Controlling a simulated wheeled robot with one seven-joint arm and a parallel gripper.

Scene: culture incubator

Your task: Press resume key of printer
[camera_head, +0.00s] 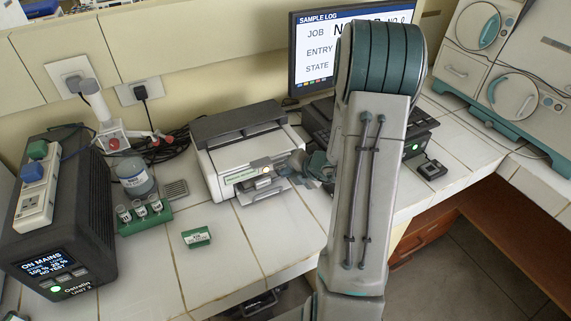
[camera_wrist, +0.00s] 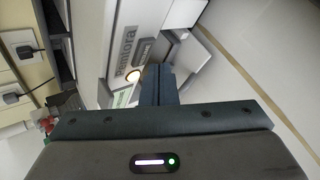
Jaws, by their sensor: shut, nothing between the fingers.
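The printer (camera_head: 238,152) is white with a dark top and stands on the tiled bench against the wall. Its small display (camera_head: 239,176) glows green on the front. In the wrist view, the printer's white front (camera_wrist: 152,17) carries a brand name, a dark oval key (camera_wrist: 143,51) and a round lit button (camera_wrist: 133,76). I cannot read which one is the resume key. My gripper (camera_wrist: 158,70) is shut and empty, its fingertips close to the printer front, just right of the lit button. Whether they touch it, I cannot tell.
A monitor (camera_head: 345,45) stands behind my arm. A dark power unit (camera_head: 75,215), a green vial rack (camera_head: 146,218) and a small green block (camera_head: 197,237) are at left. White incubators (camera_head: 510,70) stand at right. The bench front before the printer is clear.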

